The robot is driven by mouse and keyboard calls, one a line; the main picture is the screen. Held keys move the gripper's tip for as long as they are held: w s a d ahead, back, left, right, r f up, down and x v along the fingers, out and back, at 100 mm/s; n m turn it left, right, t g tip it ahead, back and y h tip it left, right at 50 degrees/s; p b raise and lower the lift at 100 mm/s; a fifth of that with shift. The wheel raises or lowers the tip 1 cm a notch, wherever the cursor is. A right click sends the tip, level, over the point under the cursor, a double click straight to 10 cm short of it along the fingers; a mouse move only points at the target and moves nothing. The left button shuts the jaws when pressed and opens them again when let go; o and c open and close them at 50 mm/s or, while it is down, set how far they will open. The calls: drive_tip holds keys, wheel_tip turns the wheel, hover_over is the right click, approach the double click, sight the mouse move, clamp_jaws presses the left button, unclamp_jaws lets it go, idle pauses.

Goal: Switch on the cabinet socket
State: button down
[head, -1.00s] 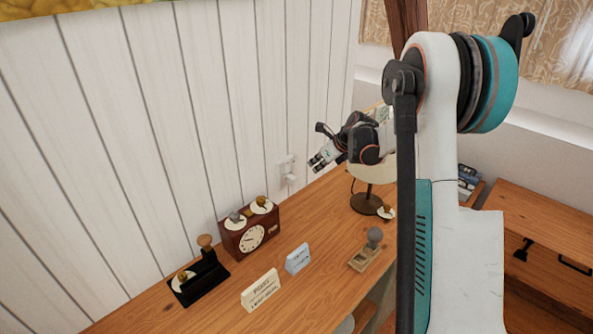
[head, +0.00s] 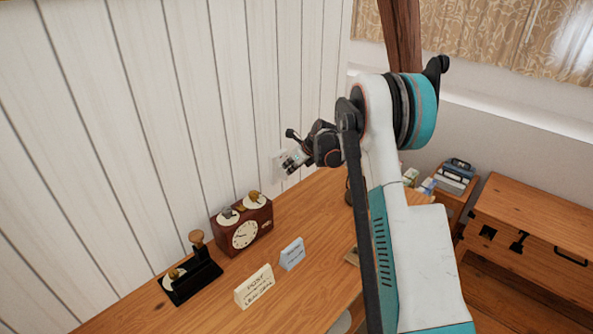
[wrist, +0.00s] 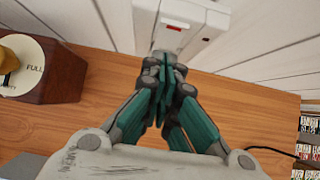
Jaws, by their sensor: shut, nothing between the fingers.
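The white cabinet socket (head: 278,158) is on the white plank wall above the tabletop, partly hidden behind my gripper in the head view. In the wrist view the socket (wrist: 205,20) is at the top, with a small red switch part (wrist: 177,25) on its face. My gripper (head: 287,165) is shut and empty, its fingertips at the socket's front. In the wrist view the closed green fingers (wrist: 163,58) point at the socket just below the red part. I cannot tell if the fingertips touch it.
A brown clock case (head: 264,220) with round dials stands on the wooden tabletop (head: 215,308), left of my gripper. A black stamp holder (head: 205,280) and two small signs, cream (head: 254,288) and blue (head: 292,253), stand nearer. A wooden chest (head: 535,225) is at the right.

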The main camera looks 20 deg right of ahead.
drive_tip(key=shift+w+a, duration=0.1)
drive_tip(key=shift+w, duration=0.15)
drive_tip(key=shift+w+a+f, duration=0.15)
drive_tip(key=shift+w+f, duration=0.1)
drive_tip(key=shift+w, duration=0.05)
drive_tip(key=shift+r, duration=0.15)
drive_tip(key=shift+r, duration=0.8)
